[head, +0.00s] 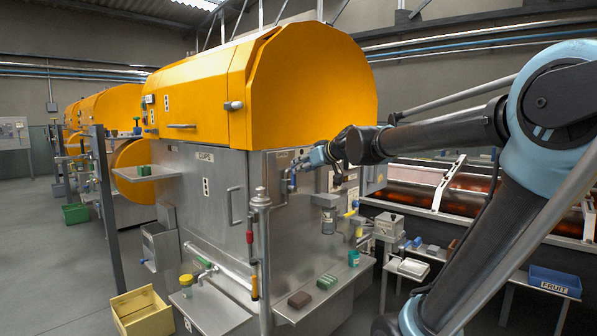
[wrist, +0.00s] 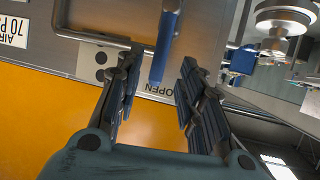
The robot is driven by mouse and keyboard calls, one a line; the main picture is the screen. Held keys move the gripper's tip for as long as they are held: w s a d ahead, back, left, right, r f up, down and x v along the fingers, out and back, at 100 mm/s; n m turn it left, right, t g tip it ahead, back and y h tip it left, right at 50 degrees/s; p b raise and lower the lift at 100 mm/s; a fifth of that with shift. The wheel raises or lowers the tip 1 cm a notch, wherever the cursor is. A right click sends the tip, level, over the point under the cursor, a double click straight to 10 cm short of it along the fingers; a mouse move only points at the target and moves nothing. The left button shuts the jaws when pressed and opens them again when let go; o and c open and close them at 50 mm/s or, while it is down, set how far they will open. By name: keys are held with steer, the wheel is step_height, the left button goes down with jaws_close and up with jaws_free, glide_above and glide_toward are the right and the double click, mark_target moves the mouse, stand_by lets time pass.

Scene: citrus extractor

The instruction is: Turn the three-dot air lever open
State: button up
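The blue air lever (wrist: 165,45) comes in from the top of the wrist view, its free end between my gripper's fingers. My gripper (wrist: 159,60) is open around it, with a visible gap on both sides. A plate with black dots (wrist: 100,66) lies beside the lever; my left finger partly covers it, so not all dots show. In the head view my gripper (head: 297,167) is at the steel front panel below the orange hood; the lever is too small there to tell clearly.
A label reading AIR 70 (wrist: 14,30) and a bent metal pipe (wrist: 90,36) are at the wrist view's upper left. A silver round fitting (wrist: 285,18) and a blue block (wrist: 240,60) are at the right. The orange hood (head: 310,90) rises above my gripper.

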steer(key=shift+v, duration=2.6)
steer(key=s+d+f+m+g+h, duration=0.2)
steer(key=s+d+f+h, duration=0.1)
steer(key=s+d+f, duration=0.4)
steer(key=s+d+f+m+g+h, duration=0.3)
steer(key=s+d+f, duration=0.4)
steer(key=s+f, duration=0.4)
steer(key=s+d+f+m+g+h, duration=0.3)
steer(key=s+d+f, duration=0.4)
steer(key=f, duration=1)
steer(key=shift+s+d, duration=0.35)
steer(key=shift+s, duration=0.65)
steer(key=shift+w+f, duration=0.25)
steer(key=shift+w, duration=0.25)
